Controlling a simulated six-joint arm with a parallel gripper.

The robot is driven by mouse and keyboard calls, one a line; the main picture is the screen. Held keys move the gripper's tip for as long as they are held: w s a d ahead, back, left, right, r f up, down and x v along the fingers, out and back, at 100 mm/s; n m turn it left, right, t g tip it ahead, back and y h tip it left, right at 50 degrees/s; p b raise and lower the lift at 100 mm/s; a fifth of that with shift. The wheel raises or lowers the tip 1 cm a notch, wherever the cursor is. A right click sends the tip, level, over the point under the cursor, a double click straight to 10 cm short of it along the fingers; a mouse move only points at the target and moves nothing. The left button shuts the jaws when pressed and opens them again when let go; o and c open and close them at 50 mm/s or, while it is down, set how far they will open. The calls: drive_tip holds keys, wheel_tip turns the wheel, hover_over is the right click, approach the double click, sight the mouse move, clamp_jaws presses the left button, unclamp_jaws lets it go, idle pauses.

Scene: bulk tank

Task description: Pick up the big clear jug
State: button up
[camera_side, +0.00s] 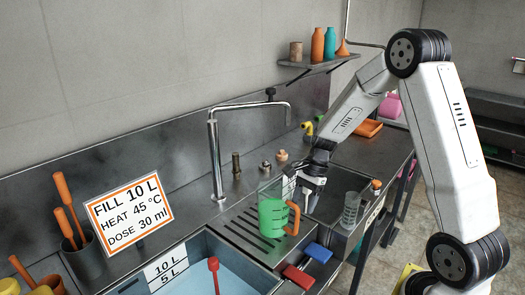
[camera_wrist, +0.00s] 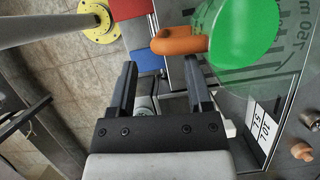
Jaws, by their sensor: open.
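The big clear jug (camera_side: 272,217) stands upright on the ribbed drainboard (camera_side: 238,232) beside the basin. It looks green in its lower part and has an orange handle (camera_side: 294,218) on its right side. In the wrist view the jug (camera_wrist: 243,35) fills the upper right, cut off by the frame edge, with the handle (camera_wrist: 178,41) pointing left. My gripper (camera_wrist: 160,64) is open and empty. Its fingers point toward the handle, with the right finger's tip close to it; contact cannot be told. In the side view my gripper (camera_side: 308,186) is just behind and right of the jug.
A clear cylinder (camera_side: 350,211) stands to the right. Red (camera_side: 298,276) and blue (camera_side: 318,252) blocks sit on the front edge. A tall faucet (camera_side: 215,150) rises behind left. The water basin (camera_side: 205,265) lies in front, with a red-topped stick (camera_side: 213,266).

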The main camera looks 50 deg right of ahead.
sight(298, 218)
drive_tip(key=shift+x, duration=2.6)
clamp_jaws()
